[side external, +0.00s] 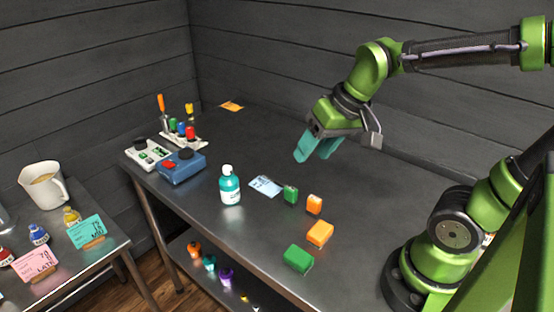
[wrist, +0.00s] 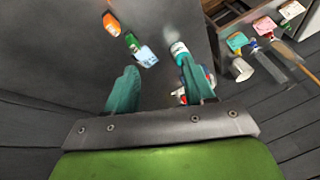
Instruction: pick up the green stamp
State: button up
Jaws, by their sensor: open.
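A larger green block (side external: 298,259) lies nearer the front edge. A green-topped piece (side external: 172,124) stands in a rack at the back left. I cannot tell for certain which green thing is the stamp. My gripper (side external: 314,153) is open and empty, with teal fingers, high above the table and behind the small green block.
Orange blocks (side external: 314,204) (side external: 320,234) stand near the green ones. A teal bottle (side external: 230,187) and a blue box (side external: 181,167) stand to the left. The rack (side external: 189,140) holds several upright pieces. The table's right rear is clear. A side table (side external: 115,241) holds a jug.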

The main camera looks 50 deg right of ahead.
jog(key=w+d+f+n+g+h, duration=0.1)
jog(key=w+d+f+n+g, duration=0.35)
jog(key=w, duration=0.55)
send_near(291, 187)
jog(key=shift+m, duration=0.25)
jog(key=f, duration=0.3)
jog(key=a+f, duration=0.1)
jog(key=f, duration=0.2)
jog(key=shift+w+d+f, duration=0.1)
jog(key=shift+d+f, duration=0.05)
jog(key=shift+f, duration=1.35)
jog(key=shift+d+f, duration=0.15)
jog(key=shift+f, duration=1.35)
jog(key=shift+c, duration=0.3)
grip_shut()
